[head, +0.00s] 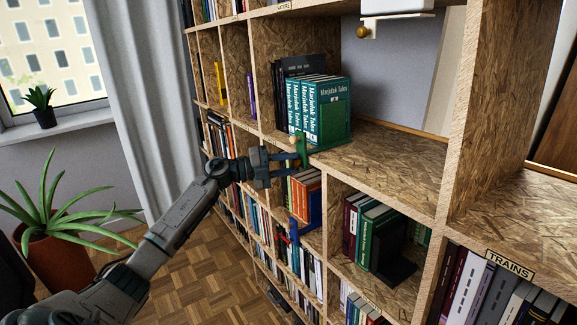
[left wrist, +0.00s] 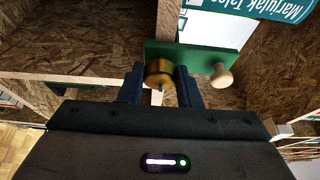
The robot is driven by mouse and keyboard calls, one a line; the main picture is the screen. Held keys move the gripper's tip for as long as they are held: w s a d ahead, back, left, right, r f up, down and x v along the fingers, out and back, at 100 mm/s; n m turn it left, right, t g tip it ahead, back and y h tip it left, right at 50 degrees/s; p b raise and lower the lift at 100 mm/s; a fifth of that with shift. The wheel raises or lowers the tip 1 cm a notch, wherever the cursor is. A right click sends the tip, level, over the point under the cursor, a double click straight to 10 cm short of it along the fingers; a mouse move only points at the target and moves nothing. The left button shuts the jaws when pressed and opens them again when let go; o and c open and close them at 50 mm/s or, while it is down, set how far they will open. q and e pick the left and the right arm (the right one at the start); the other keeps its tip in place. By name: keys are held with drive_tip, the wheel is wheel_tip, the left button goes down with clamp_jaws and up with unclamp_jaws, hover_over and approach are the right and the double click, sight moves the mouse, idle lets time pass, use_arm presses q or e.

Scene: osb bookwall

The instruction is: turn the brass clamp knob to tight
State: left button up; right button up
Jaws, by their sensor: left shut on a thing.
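The brass clamp knob (left wrist: 158,72) is a short round cylinder. It sits between the two fingers of my left gripper (left wrist: 160,84) in the left wrist view. A green clamp bar (left wrist: 202,58) runs behind it, with a pale wooden knob (left wrist: 221,76) to its right. In the head view my left gripper (head: 291,164) is at the shelf's front edge, shut on the brass knob, which its fingers hide there. The green clamp (head: 301,149) shows at that edge, below the teal books. My right gripper is not in view.
Teal books (head: 318,108) stand just above the clamp, with bare shelf board (head: 390,158) to their right. Orange books (head: 306,188) stand close below my gripper. A shelf upright (head: 478,105) rises at right. A potted plant (head: 55,245) stands on the floor at left.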

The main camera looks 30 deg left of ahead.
use_arm(q)
drive_tip(key=m, duration=0.2)
drive_tip(key=shift+m+g+y, duration=0.3)
drive_tip(key=shift+g+y, duration=0.1)
drive_tip(key=shift+r+m+g+y, duration=0.15)
drive_tip(key=shift+m+g+y, duration=0.25)
drive_tip(key=shift+m, duration=0.6)
drive_tip(key=shift+m+y, duration=0.3)
drive_tip(key=shift+m, duration=0.2)
drive_tip(key=shift+m+y, duration=0.3)
drive_tip(key=shift+m, duration=0.1)
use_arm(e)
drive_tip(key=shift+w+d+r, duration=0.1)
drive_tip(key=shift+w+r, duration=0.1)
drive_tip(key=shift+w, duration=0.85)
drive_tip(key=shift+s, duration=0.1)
use_arm(q)
drive_tip(key=o, duration=1)
drive_tip(key=shift+c, duration=0.2)
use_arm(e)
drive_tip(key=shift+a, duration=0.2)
